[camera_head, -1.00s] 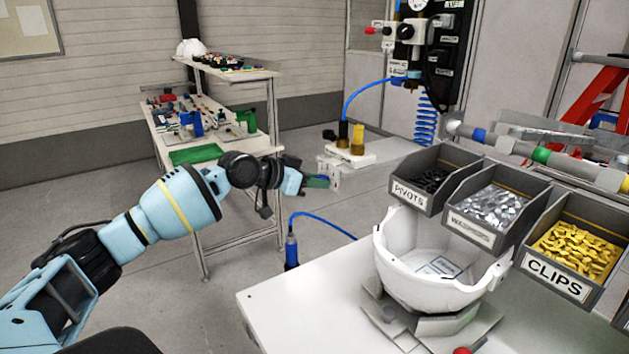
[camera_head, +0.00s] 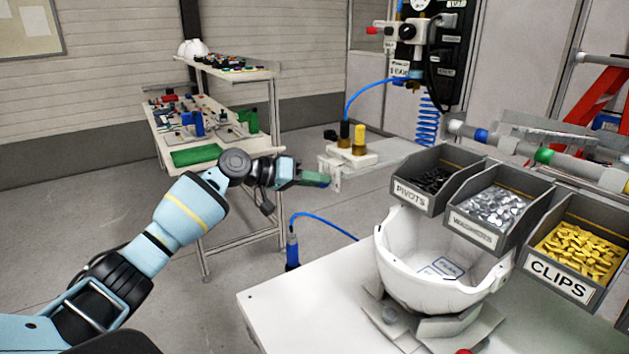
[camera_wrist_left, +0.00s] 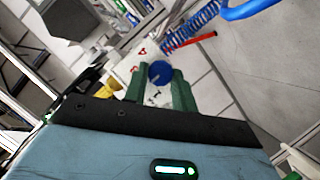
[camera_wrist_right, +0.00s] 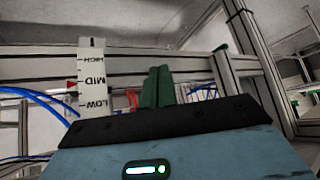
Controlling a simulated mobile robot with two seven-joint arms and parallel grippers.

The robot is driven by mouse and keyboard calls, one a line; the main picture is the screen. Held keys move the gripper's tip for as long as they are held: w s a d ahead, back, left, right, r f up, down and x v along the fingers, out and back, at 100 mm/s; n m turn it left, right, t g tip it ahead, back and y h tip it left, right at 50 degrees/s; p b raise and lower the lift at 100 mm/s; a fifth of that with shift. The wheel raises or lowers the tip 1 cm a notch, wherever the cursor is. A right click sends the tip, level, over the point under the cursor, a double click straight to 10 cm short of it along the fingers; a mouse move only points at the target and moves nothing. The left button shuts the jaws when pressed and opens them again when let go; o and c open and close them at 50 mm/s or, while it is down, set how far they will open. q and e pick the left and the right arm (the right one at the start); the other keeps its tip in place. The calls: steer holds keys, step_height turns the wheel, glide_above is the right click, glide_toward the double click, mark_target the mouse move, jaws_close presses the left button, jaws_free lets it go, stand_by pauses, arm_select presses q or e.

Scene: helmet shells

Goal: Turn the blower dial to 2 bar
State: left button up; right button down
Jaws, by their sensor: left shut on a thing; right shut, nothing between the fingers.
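In the left wrist view a round blue knob (camera_wrist_left: 160,72) sits on a white plate with red triangle marks. My left gripper (camera_wrist_left: 160,88) has its green fingers on either side of the knob and is shut on it. In the head view the left gripper (camera_head: 326,181) is at the left end of the white block (camera_head: 337,166), and the knob cannot be made out there. The scale and the knob's setting are too small to read. My right gripper (camera_wrist_right: 158,80) shows only in the right wrist view, shut and empty.
A wall panel with a gauge (camera_head: 418,5) and a black knob (camera_head: 408,32) stands behind. A white helmet shell (camera_head: 430,270) and bins of pivots, washers and clips (camera_head: 559,276) stand to the right. A LOW-MID-HIGH scale (camera_wrist_right: 92,78) shows left of the right fingers.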

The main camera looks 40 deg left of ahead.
stand_by(0.4)
arm_select(q)
steer(key=o, duration=1)
arm_select(e)
steer(key=shift+a, duration=0.1)
arm_select(q)
steer(key=b+v, duration=0.1)
steer(key=v, duration=0.6)
steer(key=shift+s+a+r, duration=0.1)
steer(key=shift+s+a, duration=0.1)
steer(key=shift+s, duration=0.1)
arm_select(e)
steer(key=shift+s+f, duration=0.25)
steer(key=shift+f, duration=0.3)
steer(key=shift+a, duration=0.1)
